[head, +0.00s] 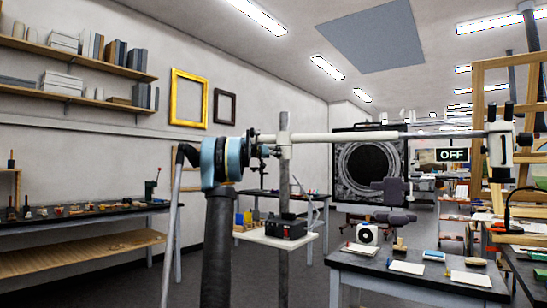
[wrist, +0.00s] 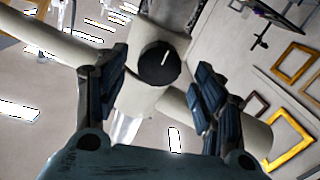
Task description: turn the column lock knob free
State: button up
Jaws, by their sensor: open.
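The column lock knob (wrist: 160,64) is a round black knob with a short white mark on its face. It sits on a pale clamp where a pale horizontal boom (wrist: 58,38) meets the column. My gripper (wrist: 161,70) is open, with one dark finger on each side of the knob. Gaps show between the fingers and the knob in this view; I cannot tell the depth. In the head view my gripper (head: 262,146) is close to the left side of the upright grey column (head: 285,185), and the knob cannot be made out there.
The boom (head: 390,136) runs right to a microscope-like head (head: 499,150). An "OFF" sign (head: 452,155) hangs near it. A table (head: 415,283) with cards stands front right.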

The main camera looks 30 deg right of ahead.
jog(key=shift+x, duration=1.4)
jog(key=shift+c, duration=0.4)
jog(key=c, duration=1)
